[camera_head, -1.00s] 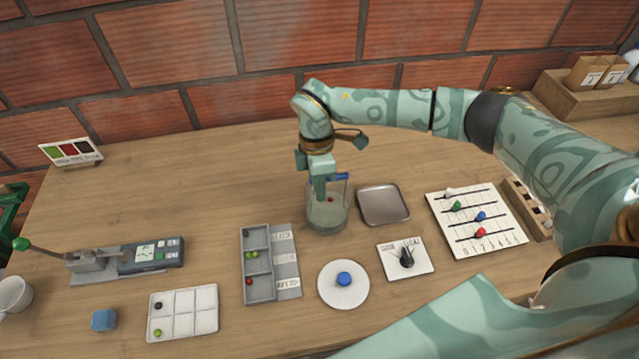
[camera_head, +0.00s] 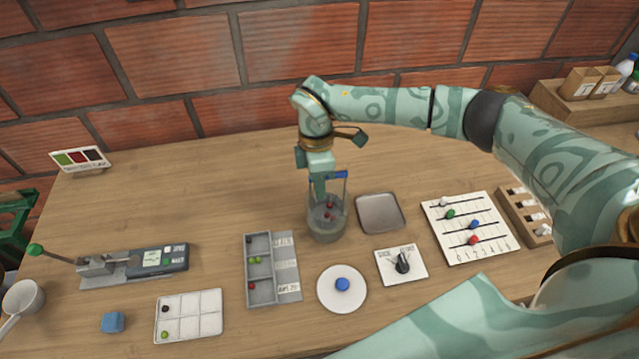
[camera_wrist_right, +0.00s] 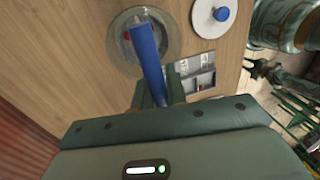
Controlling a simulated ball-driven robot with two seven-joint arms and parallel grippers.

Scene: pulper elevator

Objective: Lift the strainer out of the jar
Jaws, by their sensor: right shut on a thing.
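The clear jar (camera_head: 326,232) stands on the table in the middle of the head view. The strainer's blue handle (camera_head: 341,174) is above the jar's rim, with thin uprights running down into the jar. Red berries (camera_head: 329,206) show inside the jar; the strainer's basket is hard to tell from the glass. My right gripper (camera_head: 318,188) is shut on the blue handle above the jar. In the right wrist view the blue handle (camera_wrist_right: 147,50) crosses in front of the jar (camera_wrist_right: 118,45), covering part of its mouth. My left gripper is not in view.
A metal tray (camera_head: 380,212) is close right of the jar, and a compartment tray (camera_head: 262,292) is to its left. A white plate with a blue knob (camera_head: 342,285) and a dial card (camera_head: 401,266) lie in front. The table behind the jar is clear.

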